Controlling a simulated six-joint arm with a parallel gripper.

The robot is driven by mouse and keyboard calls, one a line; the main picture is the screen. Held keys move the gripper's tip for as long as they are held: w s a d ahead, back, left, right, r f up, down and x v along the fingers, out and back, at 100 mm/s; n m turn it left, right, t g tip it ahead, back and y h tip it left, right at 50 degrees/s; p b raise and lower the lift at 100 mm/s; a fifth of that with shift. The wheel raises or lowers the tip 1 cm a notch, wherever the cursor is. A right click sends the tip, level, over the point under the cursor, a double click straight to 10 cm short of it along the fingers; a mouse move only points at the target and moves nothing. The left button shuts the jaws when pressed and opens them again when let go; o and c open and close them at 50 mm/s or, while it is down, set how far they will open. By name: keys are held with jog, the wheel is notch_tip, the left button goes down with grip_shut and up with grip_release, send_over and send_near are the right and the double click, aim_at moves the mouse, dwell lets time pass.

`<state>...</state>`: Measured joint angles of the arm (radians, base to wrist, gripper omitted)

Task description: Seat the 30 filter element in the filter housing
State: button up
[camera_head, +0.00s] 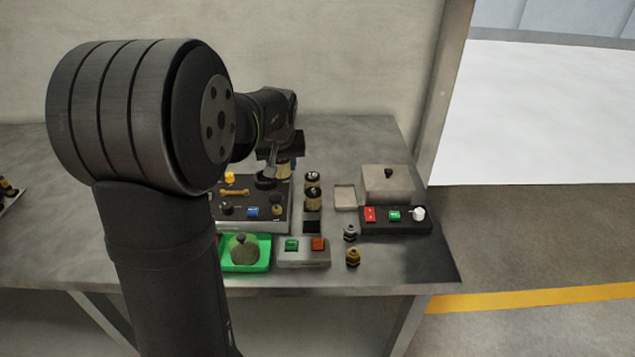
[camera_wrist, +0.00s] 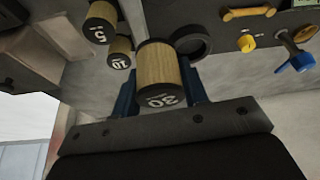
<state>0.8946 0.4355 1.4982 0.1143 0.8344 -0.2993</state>
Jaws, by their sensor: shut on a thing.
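My gripper (camera_wrist: 160,76) is shut on the 30 filter element (camera_wrist: 160,62), a tan pleated cylinder with a dark end cap marked 30. Its blue fingers stand on both sides of the element. In the head view my gripper (camera_head: 281,164) is above the back right of the dark panel, and the element (camera_head: 284,172) is partly hidden by it. A black open ring, seemingly the filter housing (camera_wrist: 192,43), lies close beside the element in the wrist view. It also shows in the head view (camera_head: 265,183). The element appears outside the ring; the gap's depth is unclear.
Filter elements marked 5 (camera_wrist: 100,23) and 10 (camera_wrist: 120,50) stand beside the panel (camera_head: 285,215). The panel carries a yellow handle (camera_head: 235,192) and a blue valve (camera_wrist: 296,58). A green tray (camera_head: 262,266), a button box (camera_head: 303,258) and a lidded box (camera_head: 388,186) stand nearby.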

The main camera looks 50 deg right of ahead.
jog(key=shift+n, duration=0.6)
jog(key=w, duration=0.1)
jog(key=w+a, duration=0.1)
jog(key=w, duration=0.3)
jog(key=shift+w+a+f, duration=0.1)
jog(key=shift+w+a, duration=0.1)
jog(key=shift+a, duration=0.05)
jog(key=shift+t+y, duration=0.3)
jog(key=shift+w+d+f, duration=0.3)
jog(key=shift+w+f, duration=0.15)
jog(key=shift+f, duration=0.2)
jog(key=shift+w+d+f, duration=0.25)
jog(key=shift+w+f, duration=0.25)
jog(key=shift+f, duration=0.1)
jog(key=shift+w+d+f, duration=0.3)
jog(key=shift+w+f, duration=0.15)
jog(key=shift+f, duration=0.2)
jog(key=shift+f, duration=0.75)
jog(key=o, duration=1)
jog(key=shift+o, duration=0.2)
jog(key=shift+s+f, duration=0.1)
jog(key=shift+d, duration=0.1)
jog(key=shift+c, duration=0.8)
